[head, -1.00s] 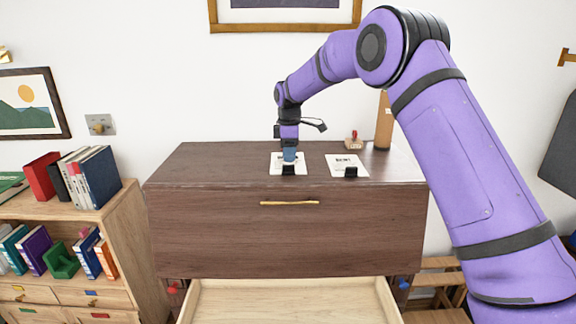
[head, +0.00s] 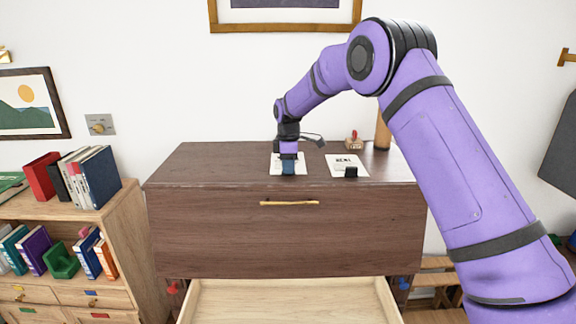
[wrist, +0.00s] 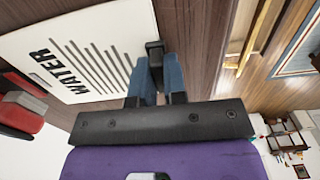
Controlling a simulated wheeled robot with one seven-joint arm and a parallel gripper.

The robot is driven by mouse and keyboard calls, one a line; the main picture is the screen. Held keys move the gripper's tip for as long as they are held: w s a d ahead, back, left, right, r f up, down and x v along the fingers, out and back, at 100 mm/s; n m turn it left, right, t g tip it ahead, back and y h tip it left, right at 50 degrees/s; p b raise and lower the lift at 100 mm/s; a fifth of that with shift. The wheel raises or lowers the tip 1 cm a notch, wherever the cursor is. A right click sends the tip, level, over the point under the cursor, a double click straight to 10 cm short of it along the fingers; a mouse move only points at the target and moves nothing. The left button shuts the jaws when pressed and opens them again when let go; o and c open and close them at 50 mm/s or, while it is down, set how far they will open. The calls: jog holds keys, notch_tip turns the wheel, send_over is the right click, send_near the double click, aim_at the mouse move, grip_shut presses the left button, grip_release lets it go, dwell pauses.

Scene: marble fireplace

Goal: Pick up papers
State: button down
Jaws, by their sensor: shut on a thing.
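A white paper (head: 275,165) lies on the dark wooden cabinet top, partly hidden by my gripper (head: 288,168). In the wrist view this paper (wrist: 95,35) reads "WATER" and has black lines. A small black block (wrist: 154,48) sits at the paper's edge, between the blue fingers of my gripper (wrist: 158,72). My gripper points down and is shut on this block. A second white paper (head: 342,161) lies to the right on the cabinet top, with its own black block (head: 351,172) at its front edge.
The dark cabinet (head: 300,232) has a brass handle (head: 289,203). Below it a light wood drawer (head: 290,302) stands open. A red-handled stamp (head: 354,141) and a wooden cylinder (head: 383,133) stand at the back right of the top. A bookshelf (head: 130,235) is at the left.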

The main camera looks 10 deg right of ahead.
dwell(0.4)
jog(key=shift+r, duration=0.75)
jog(key=shift+s, duration=0.1)
